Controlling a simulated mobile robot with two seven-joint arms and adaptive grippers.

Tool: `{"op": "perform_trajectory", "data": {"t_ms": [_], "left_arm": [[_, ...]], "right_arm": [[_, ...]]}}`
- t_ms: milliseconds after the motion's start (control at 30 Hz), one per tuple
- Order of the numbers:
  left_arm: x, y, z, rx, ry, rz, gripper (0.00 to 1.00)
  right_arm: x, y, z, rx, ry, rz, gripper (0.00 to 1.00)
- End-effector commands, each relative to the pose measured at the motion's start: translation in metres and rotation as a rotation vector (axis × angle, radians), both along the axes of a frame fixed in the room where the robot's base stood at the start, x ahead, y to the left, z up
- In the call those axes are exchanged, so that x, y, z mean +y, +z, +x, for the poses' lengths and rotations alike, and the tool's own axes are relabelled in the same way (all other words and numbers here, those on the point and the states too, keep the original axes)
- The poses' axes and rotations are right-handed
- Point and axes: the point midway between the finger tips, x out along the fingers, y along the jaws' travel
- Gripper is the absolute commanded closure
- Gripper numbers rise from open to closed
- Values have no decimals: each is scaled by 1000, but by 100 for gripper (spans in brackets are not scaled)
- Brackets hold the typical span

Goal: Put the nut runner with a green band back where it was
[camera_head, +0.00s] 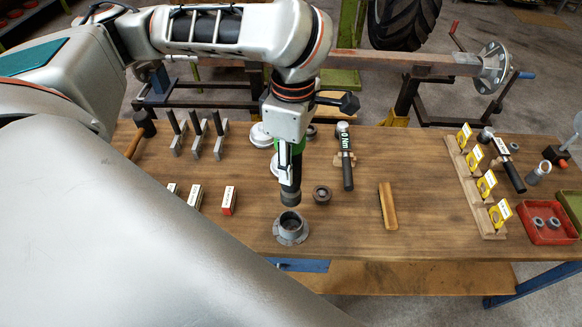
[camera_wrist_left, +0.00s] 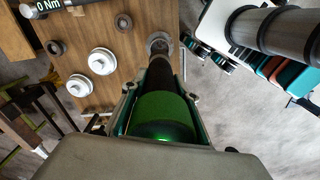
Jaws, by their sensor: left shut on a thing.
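The nut runner with a green band (camera_head: 290,184) is held in my left gripper (camera_head: 286,158), its dark socket end pointing down over the wooden bench (camera_head: 340,228). In the left wrist view the nut runner's green band (camera_wrist_left: 162,115) glows between the fingers of my left gripper (camera_wrist_left: 155,100). A grey flanged holder (camera_head: 291,229) stands on the bench near the front edge, just below the socket end in the head view. The holder also shows beyond the tip in the left wrist view (camera_wrist_left: 158,42). The tip looks clear of it; the exact gap is hard to tell. My right gripper is not in view.
A dark ring (camera_head: 322,194) lies beside the holder. A tool with a 0 Nm display (camera_head: 346,160) and a wooden block (camera_head: 388,206) lie to the right. White discs (camera_wrist_left: 102,60) lie behind. Yellow-tagged racks (camera_head: 474,185) and a red bin (camera_head: 546,225) stand far right.

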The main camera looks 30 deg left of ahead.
Motion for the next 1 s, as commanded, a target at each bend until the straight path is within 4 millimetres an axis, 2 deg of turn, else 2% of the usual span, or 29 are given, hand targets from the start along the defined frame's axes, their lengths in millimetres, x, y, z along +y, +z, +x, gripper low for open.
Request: {"op": "perform_trajectory", "data": {"t_ms": [100,300,467,733,1000], "left_arm": [[0,-25,-1,5,0,-2,100],[0,-50,0,1,0,-2,100],[0,-59,0,1,0,-2,100],[0,-89,0,0,2,-2,100],[0,-93,1,-2,0,-1,100]], "right_arm": [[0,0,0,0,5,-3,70],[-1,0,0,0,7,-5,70],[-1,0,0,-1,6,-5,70],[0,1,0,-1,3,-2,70],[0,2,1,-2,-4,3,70]]}}
